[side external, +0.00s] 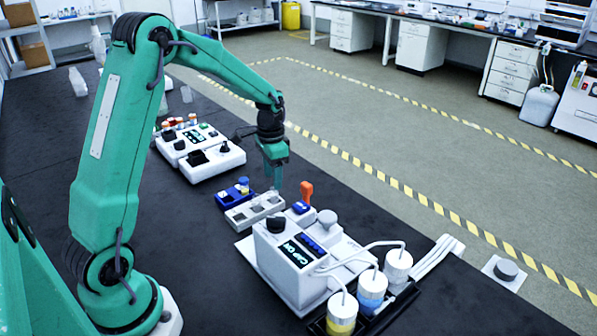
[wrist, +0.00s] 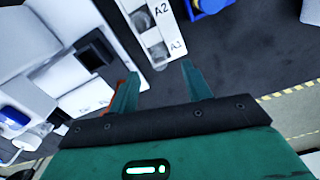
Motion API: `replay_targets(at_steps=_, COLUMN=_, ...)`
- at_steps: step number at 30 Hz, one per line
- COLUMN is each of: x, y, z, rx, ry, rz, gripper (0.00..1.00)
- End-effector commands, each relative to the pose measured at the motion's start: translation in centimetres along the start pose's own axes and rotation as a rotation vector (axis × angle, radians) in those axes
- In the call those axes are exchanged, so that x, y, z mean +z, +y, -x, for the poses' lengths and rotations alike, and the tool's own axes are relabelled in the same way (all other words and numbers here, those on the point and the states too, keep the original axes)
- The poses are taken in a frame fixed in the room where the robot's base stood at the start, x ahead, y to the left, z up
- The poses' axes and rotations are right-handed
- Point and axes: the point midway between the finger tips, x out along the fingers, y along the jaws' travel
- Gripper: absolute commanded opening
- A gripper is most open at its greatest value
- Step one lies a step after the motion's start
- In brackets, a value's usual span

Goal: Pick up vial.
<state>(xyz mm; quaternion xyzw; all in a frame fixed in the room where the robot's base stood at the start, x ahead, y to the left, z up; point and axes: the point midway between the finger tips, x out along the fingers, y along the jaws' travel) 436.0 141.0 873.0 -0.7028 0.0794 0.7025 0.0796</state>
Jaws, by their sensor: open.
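My gripper (side external: 274,180) points down over the right end of a small white rack (side external: 240,217) on the black bench. In the wrist view its two fingers (wrist: 160,70) are apart with nothing between them. The rack (wrist: 172,22) also shows there just beyond the fingertips, with slots marked A2 and A1. A clear, glassy shape that looks like a vial (wrist: 156,48) is in the A1 slot, slightly ahead of the fingertips. Another pale shape fills the A2 slot; its details are unclear. In the side view the vial is too small to make out clearly.
A white machine (side external: 285,258) with dark displays stands close to the rack's right, with capped bottles (side external: 371,290) and tubing in front. An orange-handled item (side external: 306,192) is near the gripper. A blue holder (side external: 232,193) sits behind the rack. White devices (side external: 212,165) stand farther back.

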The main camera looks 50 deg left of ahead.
Motion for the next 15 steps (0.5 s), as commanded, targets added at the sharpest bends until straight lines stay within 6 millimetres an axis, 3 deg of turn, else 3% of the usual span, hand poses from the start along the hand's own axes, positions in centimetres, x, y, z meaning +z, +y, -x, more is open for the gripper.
replay_targets(at_steps=15, x=-0.1, y=0.1, z=-4.6, rx=0.001, ry=-0.002, rz=0.0, gripper=0.49)
